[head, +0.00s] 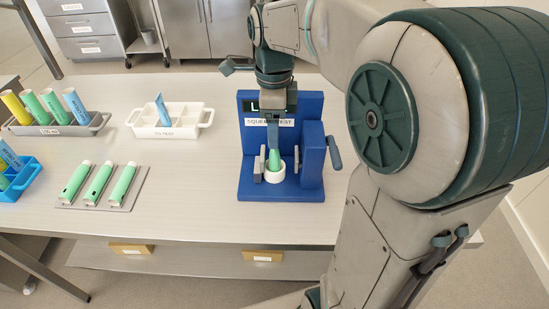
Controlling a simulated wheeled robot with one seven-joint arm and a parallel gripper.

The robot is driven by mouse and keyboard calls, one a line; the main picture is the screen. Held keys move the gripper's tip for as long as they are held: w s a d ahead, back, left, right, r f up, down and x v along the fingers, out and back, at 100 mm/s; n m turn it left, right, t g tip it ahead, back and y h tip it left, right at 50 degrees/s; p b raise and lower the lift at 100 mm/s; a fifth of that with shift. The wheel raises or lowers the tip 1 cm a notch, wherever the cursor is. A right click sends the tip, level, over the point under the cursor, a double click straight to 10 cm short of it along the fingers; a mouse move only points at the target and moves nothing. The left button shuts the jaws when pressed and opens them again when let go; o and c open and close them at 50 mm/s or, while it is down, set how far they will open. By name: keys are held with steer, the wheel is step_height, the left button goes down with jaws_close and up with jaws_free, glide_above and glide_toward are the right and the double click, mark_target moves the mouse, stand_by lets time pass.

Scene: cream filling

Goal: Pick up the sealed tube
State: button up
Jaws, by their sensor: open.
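A green tube (274,160) stands upright in a white round cup (275,176) on the blue squeeze-test stand (311,165). My gripper (273,146) points down from above at the tube's upper part. It is open, and its fingers are small in the picture. I cannot tell whether they touch the tube. Which tube is the sealed one is not marked in this view. The arm covers part of the stand's back and display.
A flat grey plate (138,186) holds three green tubes. A white two-handled tray (186,131) holds one blue tube. A grey rack (95,127) and a blue tray (30,169) with tubes stand at left. A lever (334,153) sticks out right of the stand. The table's front middle is clear.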

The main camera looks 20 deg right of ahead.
step_height(320, 180, down, 5)
steer(key=shift+d, duration=0.15)
steer(key=c, duration=1.3)
steer(key=shift+r, duration=0.1)
step_height(320, 180, up, 10)
steer(key=shift+r+p, duration=0.1)
steer(key=shift+p, duration=0.45)
step_height(320, 180, up, 5)
steer(key=p, duration=0.4)
steer(key=shift+f, duration=0.2)
